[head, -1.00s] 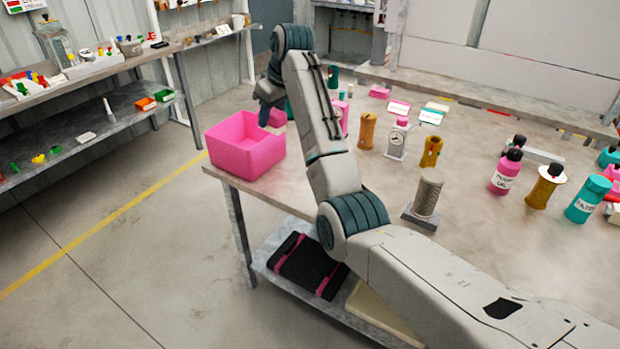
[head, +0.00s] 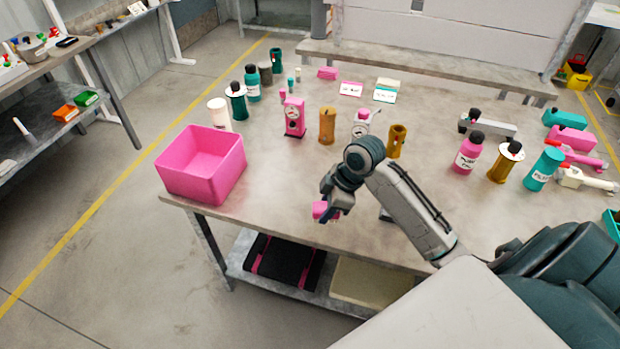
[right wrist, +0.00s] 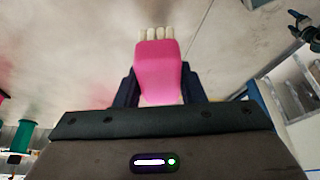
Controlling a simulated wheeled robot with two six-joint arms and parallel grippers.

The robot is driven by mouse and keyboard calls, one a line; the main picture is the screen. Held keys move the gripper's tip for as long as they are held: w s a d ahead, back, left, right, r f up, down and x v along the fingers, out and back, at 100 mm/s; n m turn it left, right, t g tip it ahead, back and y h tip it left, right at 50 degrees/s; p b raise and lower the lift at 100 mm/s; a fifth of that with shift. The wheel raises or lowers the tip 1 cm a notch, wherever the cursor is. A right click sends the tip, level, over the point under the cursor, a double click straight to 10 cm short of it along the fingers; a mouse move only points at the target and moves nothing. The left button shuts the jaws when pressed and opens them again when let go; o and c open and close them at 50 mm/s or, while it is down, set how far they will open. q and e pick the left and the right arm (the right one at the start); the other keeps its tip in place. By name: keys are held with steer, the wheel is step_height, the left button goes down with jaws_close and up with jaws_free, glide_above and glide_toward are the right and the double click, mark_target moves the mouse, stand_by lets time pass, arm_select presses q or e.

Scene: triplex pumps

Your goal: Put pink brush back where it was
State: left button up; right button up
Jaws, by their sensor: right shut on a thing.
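My right gripper (head: 331,208) is shut on the pink brush (head: 320,210), over the front part of the table (head: 280,180). In the right wrist view the pink brush (right wrist: 158,78) sits between the two dark fingers (right wrist: 158,88), its pale bristles pointing away from the gripper. Whether the brush touches the table cannot be told. A pink bin (head: 201,165) stands at the table's left front corner, left of the gripper, apart from it. My left gripper is not in view.
A pink gauge device (head: 294,117), an ochre cylinder (head: 327,126) and an ochre part (head: 396,141) stand behind the gripper. A pink bottle (head: 467,154) and a teal bottle (head: 543,168) stand to the right. The tabletop between bin and gripper is clear.

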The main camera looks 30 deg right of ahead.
steer(key=s, duration=0.1)
steer(key=s+n, duration=0.1)
steer(key=s, duration=0.1)
steer(key=shift+s+r+p, duration=0.2)
steer(key=shift+r+p, duration=0.1)
steer(key=shift+r, duration=0.1)
steer(key=shift+w, duration=0.35)
steer(key=w+d+p, duration=0.1)
steer(key=w, duration=0.3)
steer(key=w+d+f+p, duration=0.1)
steer(key=w+d, duration=0.1)
steer(key=w, duration=0.3)
steer(key=w+d+p, duration=0.1)
steer(key=w+p, duration=0.1)
steer(key=w, duration=0.3)
steer(key=shift+w+d+f, duration=0.15)
steer(key=shift+d+f, duration=0.15)
step_height(320, 180, down, 3)
steer(key=shift+r+p, duration=0.15)
steer(key=shift+p, duration=0.65)
steer(key=shift+f, duration=0.35)
steer(key=shift+f, duration=0.1)
